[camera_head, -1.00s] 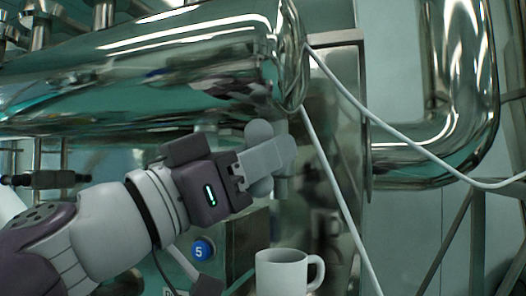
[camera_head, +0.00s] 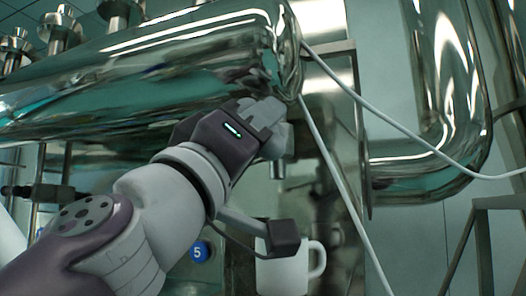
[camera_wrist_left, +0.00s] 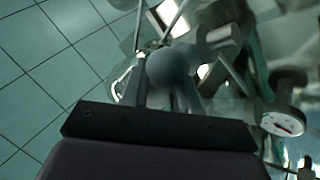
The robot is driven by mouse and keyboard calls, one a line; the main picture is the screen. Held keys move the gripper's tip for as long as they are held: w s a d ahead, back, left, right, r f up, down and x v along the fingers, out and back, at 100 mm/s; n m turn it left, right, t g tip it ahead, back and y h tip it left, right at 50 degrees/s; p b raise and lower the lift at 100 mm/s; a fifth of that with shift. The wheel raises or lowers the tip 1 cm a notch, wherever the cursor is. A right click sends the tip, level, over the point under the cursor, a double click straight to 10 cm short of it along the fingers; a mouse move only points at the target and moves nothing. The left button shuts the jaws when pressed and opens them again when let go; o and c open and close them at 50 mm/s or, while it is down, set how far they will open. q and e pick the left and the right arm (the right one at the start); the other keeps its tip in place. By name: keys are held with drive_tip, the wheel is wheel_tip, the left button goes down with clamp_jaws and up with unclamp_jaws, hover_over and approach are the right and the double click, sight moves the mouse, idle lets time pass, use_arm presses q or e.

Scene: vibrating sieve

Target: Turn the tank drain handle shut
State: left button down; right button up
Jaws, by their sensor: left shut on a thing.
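The big shiny steel tank (camera_head: 150,75) runs across the upper left. Its drain valve sits under its right end, with a short spout (camera_head: 279,170) pointing down. My left gripper (camera_head: 265,113) is at this valve, tilted up to the right, and shut on the drain handle, which its fingers mostly hide. In the left wrist view a rounded grey part of the handle (camera_wrist_left: 170,68) shows at the jaws, dark and blurred. I cannot tell exactly how far the handle is turned. My right gripper is not in view.
A white mug (camera_head: 290,262) stands below the spout, partly behind my left arm. White cables (camera_head: 330,160) hang to the right of the valve. A thick steel pipe (camera_head: 420,170) bends at the right. A round gauge (camera_wrist_left: 283,123) shows in the left wrist view.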

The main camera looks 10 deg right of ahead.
use_arm(q)
drive_tip(key=n+t+y, duration=0.2)
drive_tip(key=n, duration=0.1)
drive_tip(key=shift+d+f+n+t, duration=0.1)
drive_tip(key=shift+n+t, duration=0.2)
drive_tip(key=shift+n, duration=0.1)
drive_tip(key=n+t+y, duration=0.1)
drive_tip(key=n+y, duration=0.1)
drive_tip(key=n, duration=0.1)
drive_tip(key=n+t+y+p, duration=0.1)
drive_tip(key=n+t+y, duration=0.1)
drive_tip(key=shift+n, duration=0.4)
drive_tip(key=n+t+y+p, duration=0.1)
drive_tip(key=n+y, duration=0.2)
drive_tip(key=n, duration=0.1)
drive_tip(key=n+t+y+p, duration=0.1)
drive_tip(key=n+y, duration=0.3)
drive_tip(key=n, duration=0.1)
drive_tip(key=shift+y, duration=0.3)
drive_tip(key=shift+f+n+y+p, duration=0.15)
drive_tip(key=shift+n+y+p, duration=0.55)
drive_tip(key=shift+n+y, duration=0.65)
drive_tip(key=shift+f+n, duration=0.1)
drive_tip(key=shift+n, duration=0.45)
drive_tip(key=c, duration=1)
unclamp_jaws()
drive_tip(key=shift+o, duration=0.3)
drive_tip(key=shift+a, duration=0.35)
